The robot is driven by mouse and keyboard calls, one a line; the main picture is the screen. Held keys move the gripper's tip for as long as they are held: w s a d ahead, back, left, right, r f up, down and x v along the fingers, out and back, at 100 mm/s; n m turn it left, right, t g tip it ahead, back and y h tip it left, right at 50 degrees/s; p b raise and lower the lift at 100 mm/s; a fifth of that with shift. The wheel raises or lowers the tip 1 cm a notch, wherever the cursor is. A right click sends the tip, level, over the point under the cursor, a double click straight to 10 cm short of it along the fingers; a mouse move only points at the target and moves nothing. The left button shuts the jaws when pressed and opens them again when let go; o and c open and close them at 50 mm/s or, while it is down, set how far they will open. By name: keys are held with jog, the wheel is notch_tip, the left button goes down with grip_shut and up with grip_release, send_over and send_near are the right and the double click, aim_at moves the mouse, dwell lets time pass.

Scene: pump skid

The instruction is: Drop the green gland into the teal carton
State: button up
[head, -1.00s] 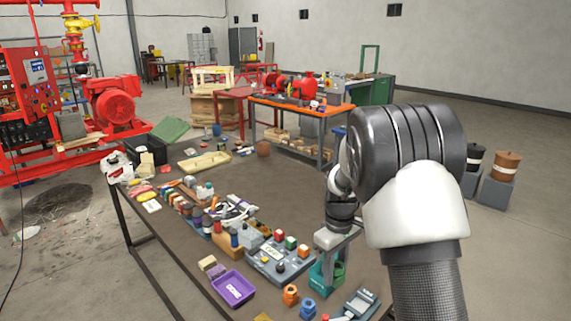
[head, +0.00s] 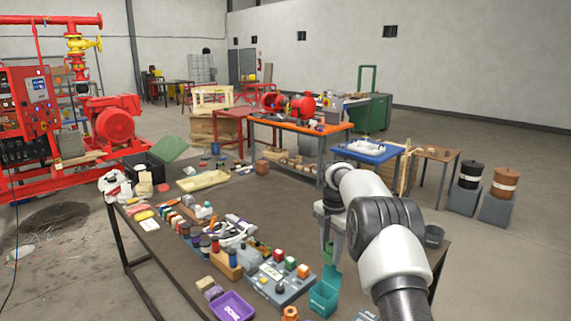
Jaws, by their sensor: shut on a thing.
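The teal carton (head: 322,299) stands on the brown table, open at the top, with a raised teal flap or back wall. My gripper (head: 329,252) points down above the carton, its grey fingers apart from the carton's rim. It is shut on the green gland (head: 328,246), a small green piece that shows only in part between the fingers. The fingers and wrist hide the rest of it.
A purple bin (head: 233,306) and a grey block with coloured buttons (head: 279,282) stand left of the carton. An orange fitting (head: 290,314) sits in front. Several small items line the table's left. A dark cup (head: 434,236) stands at right.

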aim_at(330, 262)
notch_tip(330, 262, down, 4)
jog(key=b, duration=0.3)
jog(key=shift+f, duration=0.15)
jog(key=o, duration=1.2)
notch_tip(330, 262, up, 18)
jog(key=p, duration=0.4)
jog(key=shift+f, duration=0.25)
